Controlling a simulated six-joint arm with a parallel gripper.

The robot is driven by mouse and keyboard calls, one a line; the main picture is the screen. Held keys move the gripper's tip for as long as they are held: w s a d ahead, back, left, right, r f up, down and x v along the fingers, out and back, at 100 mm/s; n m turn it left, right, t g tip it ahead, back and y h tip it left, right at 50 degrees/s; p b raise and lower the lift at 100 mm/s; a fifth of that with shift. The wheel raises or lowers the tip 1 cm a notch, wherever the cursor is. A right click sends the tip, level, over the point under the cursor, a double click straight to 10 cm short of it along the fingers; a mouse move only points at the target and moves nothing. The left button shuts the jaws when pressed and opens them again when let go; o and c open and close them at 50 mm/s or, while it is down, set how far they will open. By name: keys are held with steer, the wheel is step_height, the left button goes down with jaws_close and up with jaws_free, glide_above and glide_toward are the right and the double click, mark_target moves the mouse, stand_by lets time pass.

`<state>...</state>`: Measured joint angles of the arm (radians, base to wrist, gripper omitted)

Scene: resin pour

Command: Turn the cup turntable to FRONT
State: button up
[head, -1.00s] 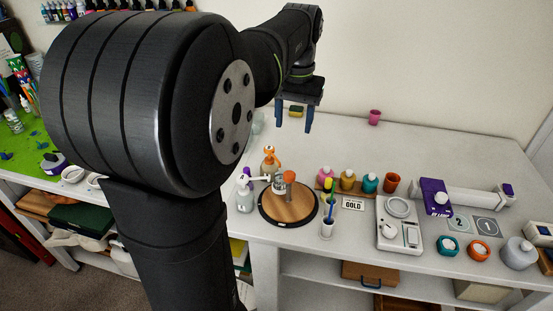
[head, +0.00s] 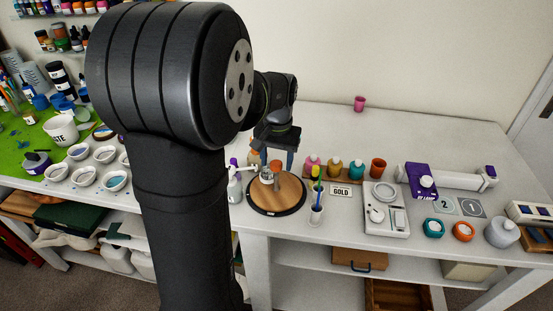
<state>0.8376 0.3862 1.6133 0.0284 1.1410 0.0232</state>
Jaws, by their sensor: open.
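The cup turntable (head: 290,196) is a round wooden disc with a dark rim, standing on the white bench right of my arm. A small pale cup (head: 267,177) and an orange-brown-topped post (head: 276,164) stand on its left and back part. My gripper (head: 277,160) is open, pointing down over the back of the turntable. Its right finger shows clearly; the other is partly hidden among the things behind. I cannot tell whether it touches the post. Any direction marking on the turntable is too small to read.
White bottles (head: 234,186) stand close left of the turntable. A scale (head: 386,220) is farther right. The back bench is mostly clear.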

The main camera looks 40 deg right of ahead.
jaws_close()
